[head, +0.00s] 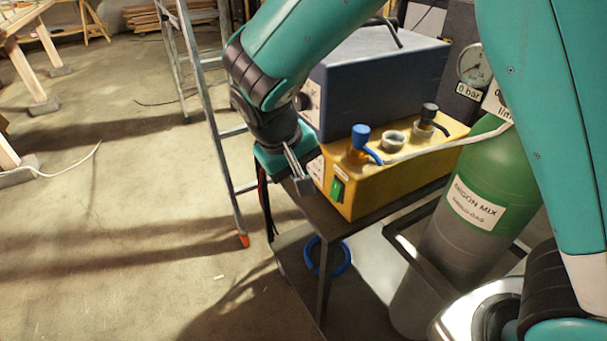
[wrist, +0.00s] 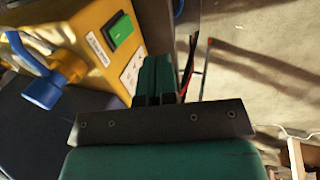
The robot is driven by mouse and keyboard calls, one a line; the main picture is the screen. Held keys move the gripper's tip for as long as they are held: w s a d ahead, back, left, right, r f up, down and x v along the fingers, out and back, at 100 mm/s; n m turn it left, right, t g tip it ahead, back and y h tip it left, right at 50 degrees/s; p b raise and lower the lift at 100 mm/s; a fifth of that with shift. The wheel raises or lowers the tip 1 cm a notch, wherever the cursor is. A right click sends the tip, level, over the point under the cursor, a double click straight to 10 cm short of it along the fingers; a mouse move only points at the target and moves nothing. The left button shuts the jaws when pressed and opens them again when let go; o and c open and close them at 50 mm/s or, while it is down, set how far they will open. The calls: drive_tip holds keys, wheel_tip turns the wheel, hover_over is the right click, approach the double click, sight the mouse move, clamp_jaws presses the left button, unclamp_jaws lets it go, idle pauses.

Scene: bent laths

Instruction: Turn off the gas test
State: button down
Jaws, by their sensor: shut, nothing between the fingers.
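A green rocker switch (head: 337,190) sits on the end face of the yellow box (head: 400,178), with a small white label above it. In the wrist view the green switch (wrist: 119,32) is left of the fingers, beside a white label (wrist: 98,50) too small to read. I cannot tell which way the switch is tipped. My gripper (head: 303,186) is shut and empty, to the left of the switch and apart from it. The closed fingers also show in the wrist view (wrist: 155,78).
A blue valve knob (head: 361,136) and hose top the yellow box, next to a blue-grey unit (head: 378,75). A green argon cylinder (head: 485,185) and a gauge (head: 475,65) stand right. A ladder (head: 210,110) stands close left of my gripper. Floor at left is open.

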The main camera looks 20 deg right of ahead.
sight(333, 197)
drive_tip(key=d+f, duration=0.1)
drive_tip(key=f, duration=0.1)
drive_tip(key=d+f, duration=0.2)
drive_tip(key=f, duration=0.1)
drive_tip(key=w+d+f, duration=0.1)
drive_tip(key=d+f, duration=0.1)
drive_tip(key=shift+f, duration=0.15)
drive_tip(key=shift+w+d+f, duration=0.1)
drive_tip(key=shift+d+f, duration=0.05)
drive_tip(key=shift+d, duration=0.5)
drive_tip(key=shift+d+f+h, duration=0.1)
drive_tip(key=shift+d+h, duration=0.15)
drive_tip(key=shift+h, duration=0.25)
drive_tip(key=shift+r+p, duration=0.85)
drive_tip(key=shift+p, duration=0.05)
